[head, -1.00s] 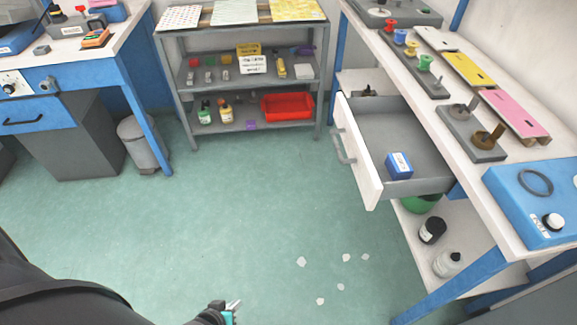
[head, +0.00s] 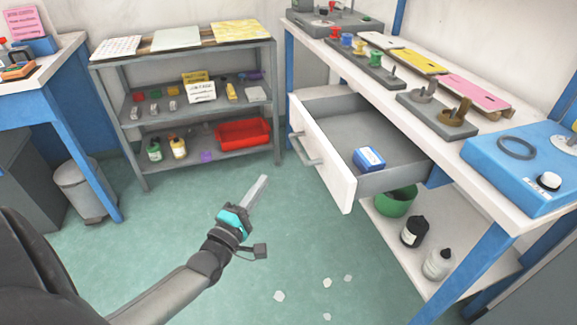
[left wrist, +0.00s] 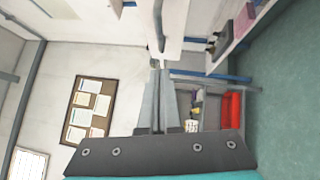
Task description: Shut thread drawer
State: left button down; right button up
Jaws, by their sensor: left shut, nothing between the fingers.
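The thread drawer (head: 322,150) stands pulled out from under the right-hand workbench. It has a white front and a grey tray, with a bar handle (head: 306,151) on its front. A blue box (head: 369,159) lies inside near the right wall. My left gripper (head: 262,181) is shut and empty, in the air to the left of the drawer front and apart from the handle. In the left wrist view, my shut fingers (left wrist: 157,95) point toward a white panel with a handle (left wrist: 154,58), seemingly the drawer front. My right gripper is not in view.
The workbench (head: 350,85) carries thread spools (head: 347,39), coloured boards and a blue device (head: 530,165). A lower shelf holds a green bowl (head: 396,201) and bottles. A grey shelf rack (head: 185,100) stands behind. White scraps (head: 279,296) lie on otherwise open floor.

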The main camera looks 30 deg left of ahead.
pick_arm(q)
jog(key=w+d+r+b, duration=0.1)
jog(key=w+d+b, duration=0.1)
jog(key=w, duration=0.7)
jog(key=shift+r, duration=0.25)
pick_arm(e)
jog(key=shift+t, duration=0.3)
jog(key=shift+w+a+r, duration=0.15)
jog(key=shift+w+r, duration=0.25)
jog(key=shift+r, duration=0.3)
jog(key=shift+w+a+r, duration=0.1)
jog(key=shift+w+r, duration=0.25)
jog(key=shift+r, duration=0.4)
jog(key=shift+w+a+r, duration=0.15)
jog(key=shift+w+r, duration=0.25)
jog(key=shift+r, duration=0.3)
pick_arm(q)
jog(key=shift+d, duration=0.1)
